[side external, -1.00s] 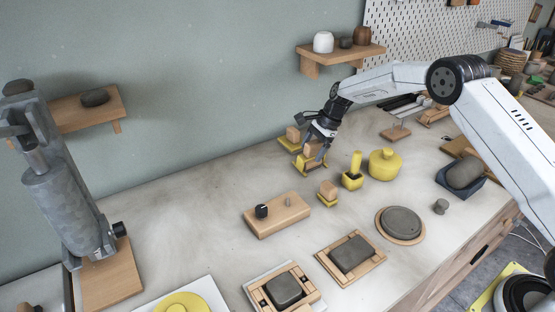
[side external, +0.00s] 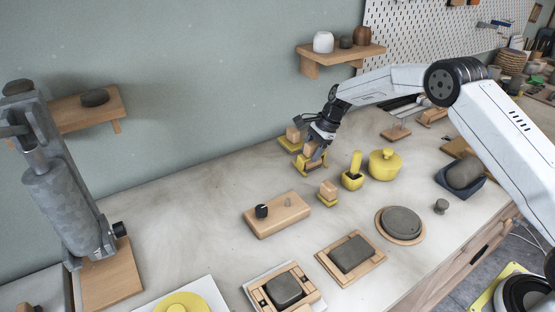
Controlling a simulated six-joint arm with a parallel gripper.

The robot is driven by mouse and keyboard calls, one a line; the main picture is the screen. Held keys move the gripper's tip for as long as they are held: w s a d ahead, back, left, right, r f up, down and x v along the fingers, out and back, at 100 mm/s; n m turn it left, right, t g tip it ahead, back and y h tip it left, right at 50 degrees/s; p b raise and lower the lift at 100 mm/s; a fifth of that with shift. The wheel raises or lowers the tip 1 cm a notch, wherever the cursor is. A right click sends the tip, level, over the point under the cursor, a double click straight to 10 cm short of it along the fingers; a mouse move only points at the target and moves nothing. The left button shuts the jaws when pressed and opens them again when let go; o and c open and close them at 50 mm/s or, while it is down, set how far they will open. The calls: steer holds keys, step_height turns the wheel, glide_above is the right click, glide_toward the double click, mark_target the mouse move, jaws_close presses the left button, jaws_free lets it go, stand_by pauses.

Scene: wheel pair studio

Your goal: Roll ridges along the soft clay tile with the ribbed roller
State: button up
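My gripper (side external: 314,146) points down over a wooden block-like tool (side external: 311,158) in a yellow stand at the back of the bench. Its fingers are around or just above the tool's top. I cannot tell whether they grip it. Similar wooden pieces in yellow stands are behind it (side external: 292,135) and in front of it (side external: 328,190). Which one is the ribbed roller is too small to tell. One dark grey clay tile (side external: 351,253) lies in a wooden frame at the front centre. Another grey clay tile (side external: 284,289) sits in a second frame, nearer and to the left.
A wooden block with a black knob (side external: 277,215) lies centre. A grey press (side external: 65,195) stands left. The back-left bench is clear.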

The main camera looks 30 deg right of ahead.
steer(key=shift+r, duration=1.25)
stand_by(0.4)
jaws_close()
steer(key=shift+r, duration=0.15)
stand_by(0.4)
steer(key=shift+r, duration=2.95)
steer(key=shift+a, duration=0.1)
steer(key=s+a+r+n+g+h, duration=0.1)
steer(key=s+a+n+g, duration=0.1)
steer(key=s+n, duration=0.4)
steer(key=s+a+r+n+g+h, duration=0.1)
steer(key=s+n, duration=0.4)
steer(key=s, duration=0.9)
steer(key=s+a+r+n+g+h, duration=0.1)
steer(key=s+a+n+g+h, duration=0.1)
steer(key=s+n, duration=0.4)
steer(key=s+a+g, duration=0.1)
steer(key=s+a, duration=0.1)
steer(key=s, duration=0.3)
steer(key=shift+a+r+n+h, duration=0.2)
steer(key=shift+r+n+h, duration=0.05)
steer(key=shift+n+h, duration=0.05)
